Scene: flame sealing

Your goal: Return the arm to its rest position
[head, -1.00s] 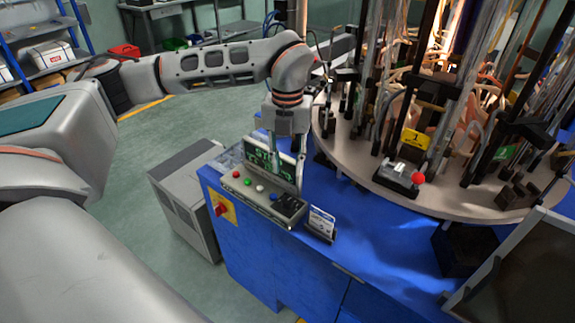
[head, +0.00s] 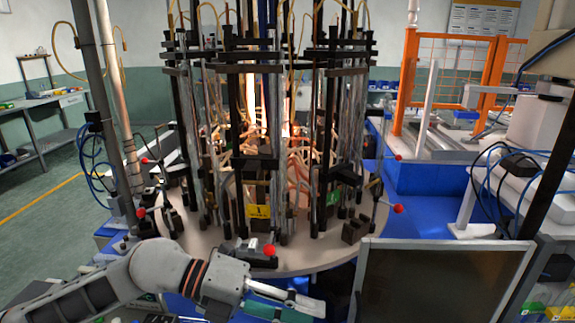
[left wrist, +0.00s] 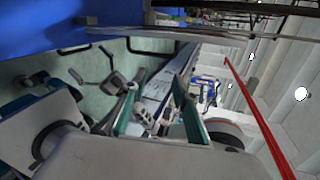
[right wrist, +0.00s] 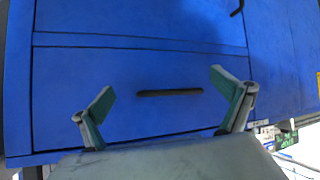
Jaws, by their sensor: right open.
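My left arm comes in from the lower left of the head view, and its gripper (head: 290,301) points right, low in front of the round machine table. In the left wrist view the two teal-padded fingers of the left gripper (left wrist: 158,108) stand apart with nothing seen held between them. My right gripper shows only in the right wrist view (right wrist: 165,95), its fingers spread wide and empty. It faces a blue cabinet front (right wrist: 130,115) with a dark handle (right wrist: 169,93). The right arm does not show in the head view.
The round table (head: 205,237) carries several upright rods, clamps and red-knobbed levers, with a bright glow behind. A dark framed panel (head: 435,280) stands at the front right. Orange fencing (head: 450,70) is at the back right. Open floor (head: 45,205) lies at the left.

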